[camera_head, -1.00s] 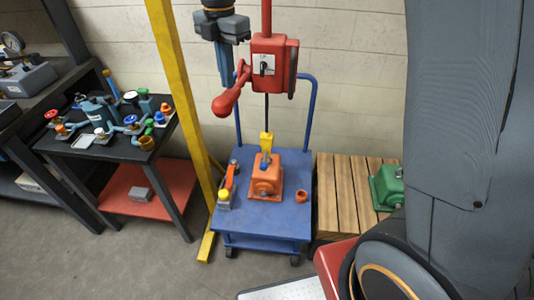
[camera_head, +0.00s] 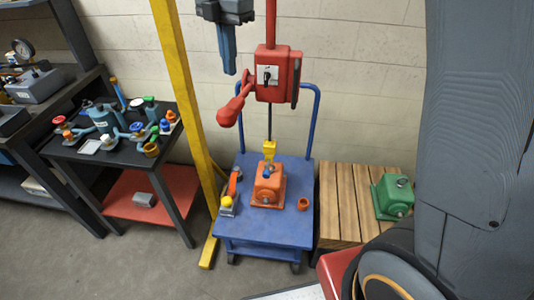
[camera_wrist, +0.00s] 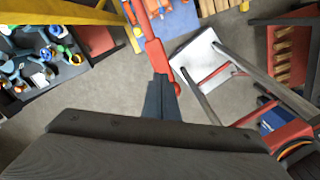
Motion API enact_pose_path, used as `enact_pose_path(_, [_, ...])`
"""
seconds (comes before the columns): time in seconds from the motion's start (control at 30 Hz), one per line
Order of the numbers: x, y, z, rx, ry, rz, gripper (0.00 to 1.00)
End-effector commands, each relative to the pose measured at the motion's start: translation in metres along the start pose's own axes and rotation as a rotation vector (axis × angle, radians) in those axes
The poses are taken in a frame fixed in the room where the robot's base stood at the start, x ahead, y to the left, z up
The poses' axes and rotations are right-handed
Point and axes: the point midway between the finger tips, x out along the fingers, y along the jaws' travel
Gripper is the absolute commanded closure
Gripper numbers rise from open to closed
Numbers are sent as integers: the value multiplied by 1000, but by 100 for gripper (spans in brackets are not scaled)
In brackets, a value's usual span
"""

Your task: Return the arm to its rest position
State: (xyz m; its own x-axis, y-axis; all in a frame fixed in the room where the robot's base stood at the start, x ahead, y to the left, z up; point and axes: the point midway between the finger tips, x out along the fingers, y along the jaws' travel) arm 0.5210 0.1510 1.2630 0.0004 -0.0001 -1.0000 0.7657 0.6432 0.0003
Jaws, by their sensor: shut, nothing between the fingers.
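My gripper (camera_head: 228,50) hangs at the top of the head view, just left of the red control box (camera_head: 272,74). Its fingers are shut, point down and hold nothing. In the wrist view my gripper (camera_wrist: 161,98) is also closed, above the grey floor, with part of the red hoist parts (camera_wrist: 152,45) behind it. An orange motor (camera_head: 268,186) sits on the blue cart (camera_head: 245,238), under the yellow hook (camera_head: 269,148). A green motor (camera_head: 394,196) sits on the wooden pallet (camera_head: 340,205) to the right.
A yellow post (camera_head: 182,90) stands left of the cart. A black table (camera_head: 75,158) with valves and fittings is further left, beside a dark shelf (camera_head: 60,92). A red lever (camera_head: 232,106) juts from the control box near my gripper. Grey floor lies in front.

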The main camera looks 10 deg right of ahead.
Motion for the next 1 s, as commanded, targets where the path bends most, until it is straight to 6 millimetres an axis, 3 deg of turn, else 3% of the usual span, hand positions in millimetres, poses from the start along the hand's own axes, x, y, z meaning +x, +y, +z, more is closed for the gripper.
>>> enact_pose_path(0.23, [4, -2, 1, 26, 0, 0, 100])
enact_pose_path(0.37, [28, -16, 8, 184, -2, 6, 100])
enact_pose_path(0.7, [139, -94, 30, 1051, 0, 56, 100])
enact_pose_path(1.0, [228, -170, 27, 1829, 32, 109, 100])
